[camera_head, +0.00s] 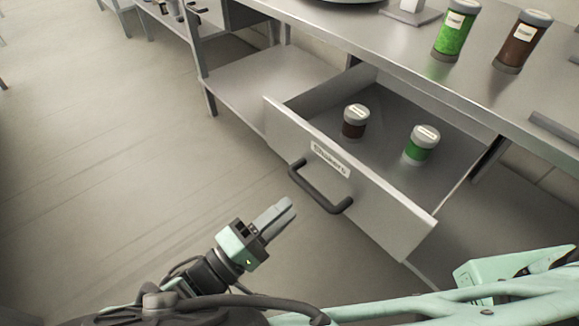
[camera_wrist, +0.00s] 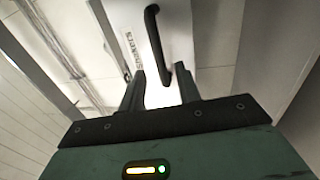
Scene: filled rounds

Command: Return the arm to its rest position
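My gripper (camera_head: 277,217) is at the lower middle of the head view, below and left of the dark drawer handle (camera_head: 318,193), apart from it. In the wrist view its two fingers (camera_wrist: 160,78) are spread with nothing between them, so it is open and empty. The handle also shows in the wrist view (camera_wrist: 156,40), beyond the fingertips. The arm's links are only partly in view.
The drawer (camera_head: 375,207), labelled "Shakers", is pulled out and holds a brown shaker (camera_head: 354,122) and a green shaker (camera_head: 419,147). A green jar (camera_head: 453,38) and a brown jar (camera_head: 519,46) stand on the counter (camera_head: 400,45). The floor at left is clear.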

